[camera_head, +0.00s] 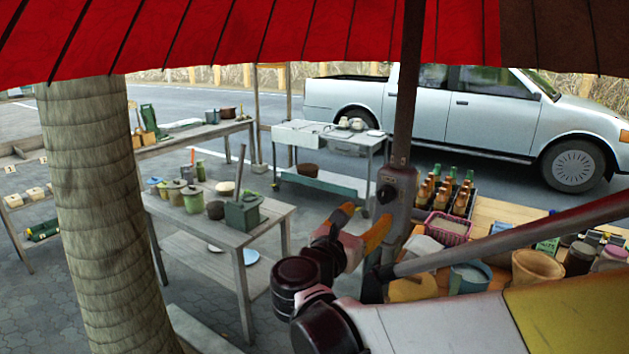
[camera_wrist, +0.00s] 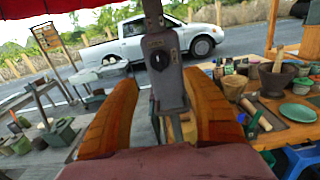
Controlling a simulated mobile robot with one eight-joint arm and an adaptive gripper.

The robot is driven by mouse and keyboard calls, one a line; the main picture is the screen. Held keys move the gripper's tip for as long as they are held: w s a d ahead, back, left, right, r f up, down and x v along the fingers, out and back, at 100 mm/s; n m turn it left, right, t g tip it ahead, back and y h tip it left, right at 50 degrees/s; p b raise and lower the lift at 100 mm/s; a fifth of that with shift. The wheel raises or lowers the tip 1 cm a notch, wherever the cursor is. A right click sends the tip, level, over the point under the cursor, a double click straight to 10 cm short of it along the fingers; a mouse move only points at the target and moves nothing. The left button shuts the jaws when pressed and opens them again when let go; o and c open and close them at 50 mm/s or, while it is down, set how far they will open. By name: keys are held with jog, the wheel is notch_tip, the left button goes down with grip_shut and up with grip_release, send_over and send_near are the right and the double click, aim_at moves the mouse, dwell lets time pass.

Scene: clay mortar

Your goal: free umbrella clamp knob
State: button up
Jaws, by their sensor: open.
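The umbrella clamp (camera_head: 402,182) is a grey housing on the dark umbrella pole (camera_head: 408,90). Its black round knob (camera_head: 386,194) faces my gripper. In the wrist view the clamp (camera_wrist: 172,90) stands upright in the middle, with the knob (camera_wrist: 160,60) on its near face. My gripper (camera_head: 364,218) is open and empty.
A red umbrella canopy (camera_head: 250,30) hangs overhead. A grey slanted bar (camera_head: 500,242) runs right from the clamp's foot. A stall counter with a pink basket (camera_head: 447,228), bottles (camera_head: 450,192) and pots stands right. A tree trunk (camera_head: 105,210) and pot table (camera_head: 200,240) are left.

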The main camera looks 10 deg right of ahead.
aim_at(384, 195)
jog(key=b+x, duration=0.1)
jog(key=x, duration=0.8)
jog(key=shift+w+d+r+b, duration=0.2)
jog(key=shift+b, duration=0.2)
jog(key=shift+w+d, duration=0.4)
jog(key=shift+w, duration=0.1)
jog(key=c, duration=1.2)
